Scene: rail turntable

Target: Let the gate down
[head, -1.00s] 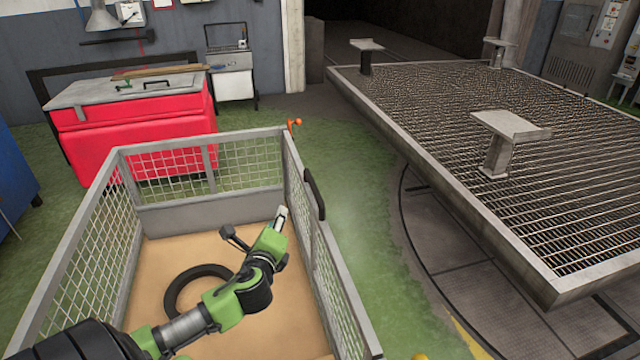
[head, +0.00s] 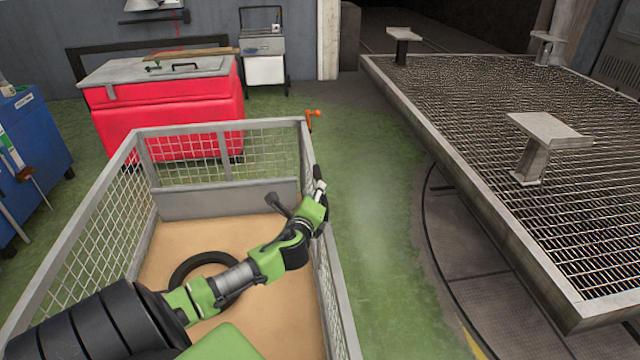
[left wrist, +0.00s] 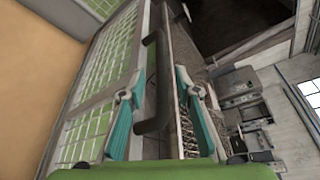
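The gate seems to be the right mesh side of a grey-framed cart (head: 340,318), standing upright. Its black handle (left wrist: 152,85) shows as a bent bar in the left wrist view. My left gripper (head: 318,186) is at the top of this side in the head view, largely covering the handle. In the left wrist view my left gripper (left wrist: 158,108) has its two teal-padded fingers apart, with the handle between them; whether they touch it I cannot tell. My right gripper is not in view.
An orange-tipped lever (head: 314,114) stands at the cart's far right corner. A black ring (head: 180,272) lies on the cart floor. A red chest (head: 170,125) stands behind. Green floor (head: 385,215) separates the cart from a large grated platform (head: 480,110).

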